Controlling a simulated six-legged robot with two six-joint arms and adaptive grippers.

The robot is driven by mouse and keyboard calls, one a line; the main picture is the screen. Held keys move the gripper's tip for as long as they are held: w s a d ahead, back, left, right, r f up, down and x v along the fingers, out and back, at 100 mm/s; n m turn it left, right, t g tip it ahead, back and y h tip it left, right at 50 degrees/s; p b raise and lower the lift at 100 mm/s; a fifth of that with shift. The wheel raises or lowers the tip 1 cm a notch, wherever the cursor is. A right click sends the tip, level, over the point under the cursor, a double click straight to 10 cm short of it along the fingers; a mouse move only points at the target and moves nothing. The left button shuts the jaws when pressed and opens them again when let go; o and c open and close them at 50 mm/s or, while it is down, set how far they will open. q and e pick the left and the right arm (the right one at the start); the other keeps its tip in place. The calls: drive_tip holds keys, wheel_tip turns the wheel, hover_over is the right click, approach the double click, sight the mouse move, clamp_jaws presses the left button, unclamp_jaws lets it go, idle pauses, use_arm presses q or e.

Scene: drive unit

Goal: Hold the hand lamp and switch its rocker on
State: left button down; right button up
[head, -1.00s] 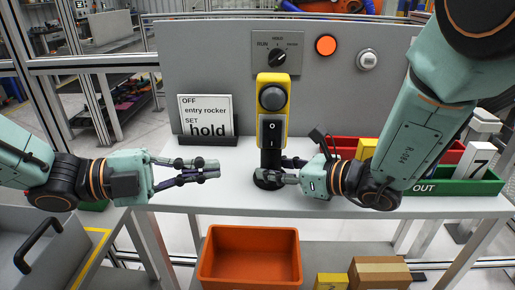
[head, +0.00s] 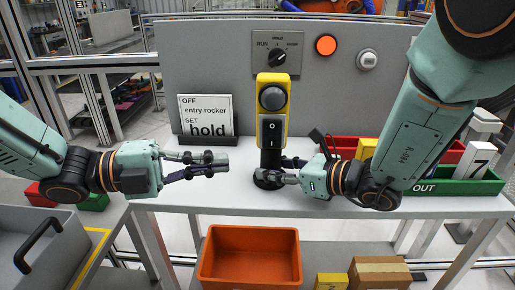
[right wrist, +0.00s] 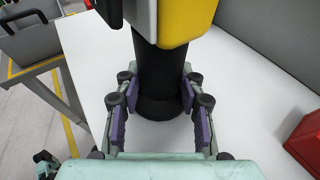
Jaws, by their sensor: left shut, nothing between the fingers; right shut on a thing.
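The hand lamp (head: 287,96) stands upright on the white table, with a yellow head, a round dark lens and a black handle. Its black rocker (head: 271,129) faces me below the lens, with white marks on it. My right gripper (head: 270,177) is shut on the black handle near its base. In the right wrist view the purple finger pads of this gripper (right wrist: 158,118) lie on both sides of the handle (right wrist: 158,70). My left gripper (head: 226,163) is shut and empty, to the left of the lamp and apart from it, at about handle height.
A sign (head: 206,115) reading "OFF entry rocker SET hold" stands behind my left gripper. A grey panel behind has a selector knob (head: 278,57) and an orange light (head: 326,45). Red (head: 340,146) and green (head: 487,184) bins stand at right. An orange bin (head: 248,268) sits below the table.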

sight(272, 134)
drive_tip(key=shift+f, duration=0.1)
use_arm(q)
drive_tip(key=w+d, duration=0.5)
drive_tip(key=d, duration=0.2)
drive_tip(key=shift+w+f, duration=0.4)
drive_tip(key=shift+f, duration=0.05)
idle(0.3)
